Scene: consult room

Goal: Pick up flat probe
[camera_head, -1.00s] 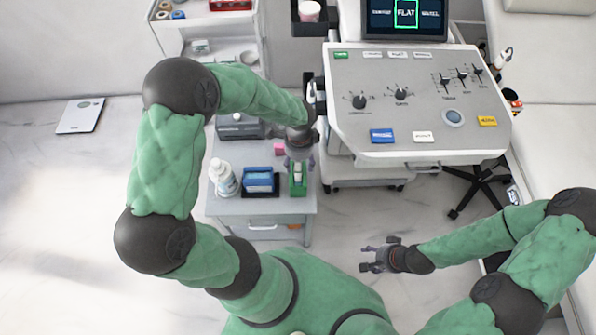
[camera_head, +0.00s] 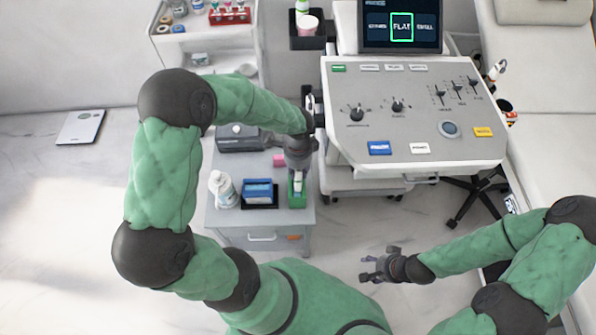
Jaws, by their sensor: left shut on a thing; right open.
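My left gripper (camera_head: 298,170) reaches down over a small green holder (camera_head: 297,199) on the grey side cabinet, right of a blue block. It is shut on a pale piece, apparently the flat probe (camera_head: 297,184), which shows just above the holder. The gripper hides most of this piece, and I cannot tell whether its lower end is inside the holder. The screen (camera_head: 402,27) has the word FLAT framed in green. My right gripper (camera_head: 376,268) is open and empty above the floor at lower right.
The cabinet (camera_head: 222,222) also bears a white bottle (camera_head: 222,190), a blue block on a dark tray (camera_head: 258,194), a pink block (camera_head: 279,160) and a grey box (camera_head: 240,138). The control console (camera_head: 415,125) stands close to the right of my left gripper.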

